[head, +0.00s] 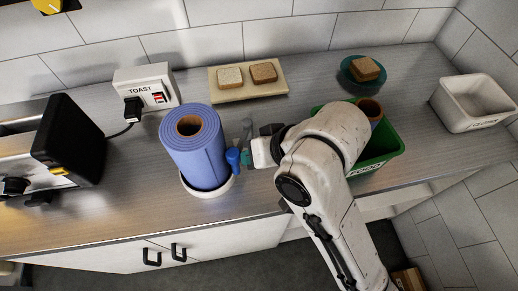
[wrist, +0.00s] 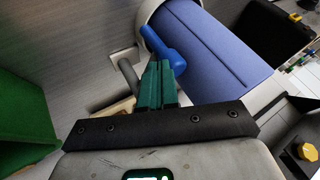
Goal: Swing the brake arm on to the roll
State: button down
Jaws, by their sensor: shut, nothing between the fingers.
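The blue paper roll (head: 191,150) stands upright on a round white base (head: 208,192) on the counter. A small bright blue brake arm (head: 233,159) is close beside the roll's right side; it also shows in the wrist view (wrist: 160,46). I cannot tell whether it touches the roll. A grey post (head: 247,129) stands right of the roll and shows in the wrist view (wrist: 128,73). My gripper (head: 245,158) is right beside the brake arm. In the wrist view its teal fingers (wrist: 158,75) are together and empty, their tips at the blue arm. Contact is unclear.
A green bin (head: 385,150) with a brown tube stands behind my arm. A toaster (head: 60,140) and a TOAST switch box (head: 146,84) are to the left. A board (head: 248,90) with bread, a teal plate (head: 349,74) and a white tub (head: 472,102) stand behind.

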jog(key=shift+a, duration=0.35)
dwell(0.3)
jog(key=shift+a+r, duration=0.1)
